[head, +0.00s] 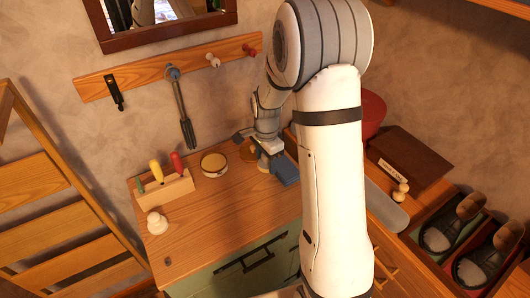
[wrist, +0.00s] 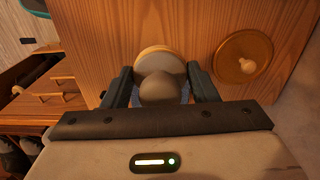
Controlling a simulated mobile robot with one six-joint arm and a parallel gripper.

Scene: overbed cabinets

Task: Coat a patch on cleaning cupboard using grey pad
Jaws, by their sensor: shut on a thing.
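My gripper (head: 272,150) is over the wooden counter (head: 225,215), partly behind my arm in the head view. In the wrist view my gripper (wrist: 160,90) is shut on the rounded beige knob of the pad (wrist: 162,89). Blue-grey edges of the pad show beside the fingers, and the pad (head: 286,172) looks blue in the head view. I cannot tell whether it touches the counter. A round tin (head: 213,163) with a pale top stands to its left; it seems to show past the knob in the wrist view (wrist: 155,58). A green cupboard front (head: 215,283) with dark handles is below the counter.
A knobbed round lid (wrist: 243,57) lies near the wall. A wooden tool block (head: 164,188) and white knobbed object (head: 157,223) stand at the counter's left. A brown box (head: 408,160), red bowl (head: 374,112) and shoes (head: 490,255) are right. A ladder (head: 50,190) stands left.

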